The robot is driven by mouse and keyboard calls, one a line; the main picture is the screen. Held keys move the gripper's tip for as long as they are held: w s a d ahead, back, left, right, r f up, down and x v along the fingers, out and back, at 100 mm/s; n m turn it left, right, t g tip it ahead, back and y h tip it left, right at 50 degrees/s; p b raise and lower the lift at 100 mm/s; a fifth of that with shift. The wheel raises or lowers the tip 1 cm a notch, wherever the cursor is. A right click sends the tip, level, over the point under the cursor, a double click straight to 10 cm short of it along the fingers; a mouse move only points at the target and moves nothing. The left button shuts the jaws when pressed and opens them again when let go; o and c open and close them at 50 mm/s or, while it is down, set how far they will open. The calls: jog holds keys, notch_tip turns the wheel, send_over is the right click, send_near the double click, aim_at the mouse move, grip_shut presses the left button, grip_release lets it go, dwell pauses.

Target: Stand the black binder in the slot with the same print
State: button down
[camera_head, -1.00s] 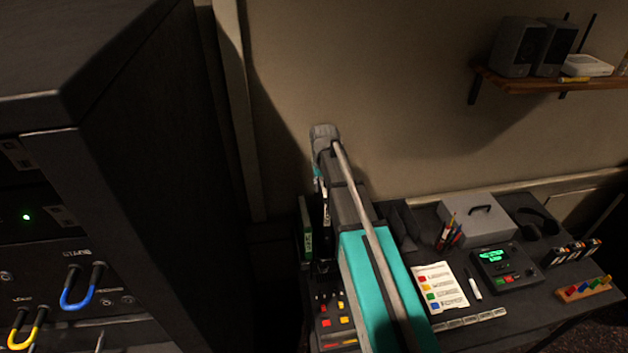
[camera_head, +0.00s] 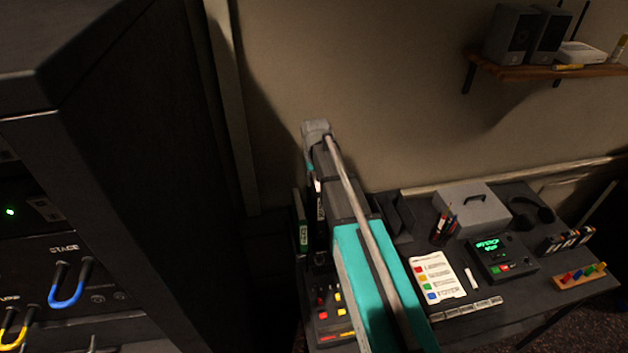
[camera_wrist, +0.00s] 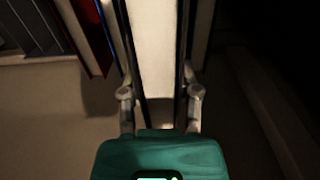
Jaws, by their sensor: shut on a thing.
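My gripper (camera_wrist: 159,92) is shut on the black binder (camera_wrist: 155,50), one finger on each side. In the wrist view it shows pale pages between two dark covers. In the head view a dark upright spine with a white label, likely the same black binder (camera_head: 320,203), shows below my wrist at the desk's left end. My arm hides most of it and the gripper. A green binder (camera_head: 301,222) stands just left of it. In the wrist view a red binder (camera_wrist: 91,35) is close on the left. The slots' prints cannot be read.
A button panel (camera_head: 335,318) lies at the desk's front left. A grey box (camera_head: 470,212), pen cup (camera_head: 444,230), printed sheet (camera_head: 437,278) and green-lit device (camera_head: 502,258) fill the middle. A tall dark rack (camera_head: 130,180) stands left, with a dark gap before the desk.

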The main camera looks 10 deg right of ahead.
jog(key=shift+f+b, duration=5.3)
jog(key=shift+f, duration=0.25)
jog(key=shift+f+b, duration=0.3)
jog(key=shift+b, duration=0.05)
jog(key=shift+c, duration=1.3)
grip_release()
jog(key=shift+s, duration=0.2)
